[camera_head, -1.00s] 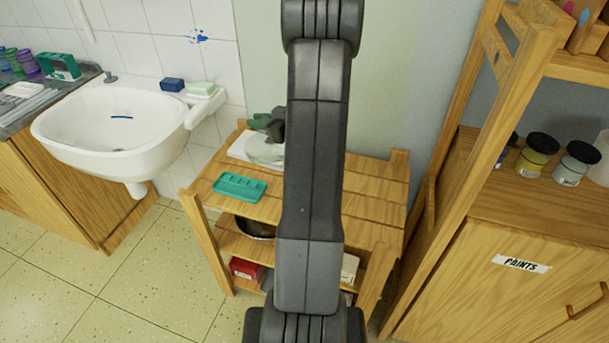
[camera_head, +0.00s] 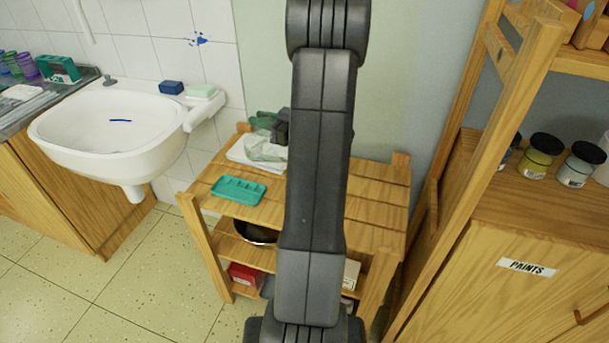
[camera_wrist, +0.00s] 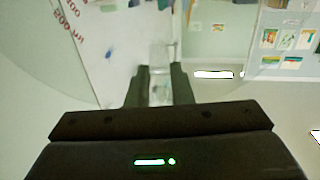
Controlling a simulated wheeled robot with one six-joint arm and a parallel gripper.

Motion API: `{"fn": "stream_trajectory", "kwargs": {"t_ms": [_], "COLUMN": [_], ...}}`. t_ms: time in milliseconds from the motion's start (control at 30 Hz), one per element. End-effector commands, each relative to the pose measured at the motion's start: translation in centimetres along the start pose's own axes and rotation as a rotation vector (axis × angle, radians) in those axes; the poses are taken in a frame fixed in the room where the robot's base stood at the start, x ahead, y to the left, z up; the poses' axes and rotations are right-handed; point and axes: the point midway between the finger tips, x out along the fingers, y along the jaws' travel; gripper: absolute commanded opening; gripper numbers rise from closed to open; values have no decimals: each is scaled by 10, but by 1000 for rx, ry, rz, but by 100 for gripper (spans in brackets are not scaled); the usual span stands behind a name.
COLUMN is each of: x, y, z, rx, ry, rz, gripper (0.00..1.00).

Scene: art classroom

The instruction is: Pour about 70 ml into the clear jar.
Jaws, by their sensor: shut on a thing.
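My gripper (camera_head: 281,132) shows as a dark piece beside my arm, over the back of the wooden rack. In the wrist view (camera_wrist: 159,88) its two fingers are closed around a clear vessel. I cannot make out any liquid. I cannot pick out a separate clear jar; my arm hides the middle of the rack top.
A teal tray (camera_head: 238,190) lies at the left of the wooden rack (camera_head: 372,213). A dark green thing (camera_head: 262,121) is at the back. A sink (camera_head: 110,125) is to the left. A shelf unit (camera_head: 480,210) with paint jars (camera_head: 539,156) stands close on the right.

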Motion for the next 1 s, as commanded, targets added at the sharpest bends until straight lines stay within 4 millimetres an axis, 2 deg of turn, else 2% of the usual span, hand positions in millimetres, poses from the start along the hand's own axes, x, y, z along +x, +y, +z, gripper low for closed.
{"fn": "stream_trajectory", "kwargs": {"t_ms": [1000], "x": [-4], "y": [0], "z": [-3], "rx": [0], "ry": [31], "rz": [0], "gripper": [0]}}
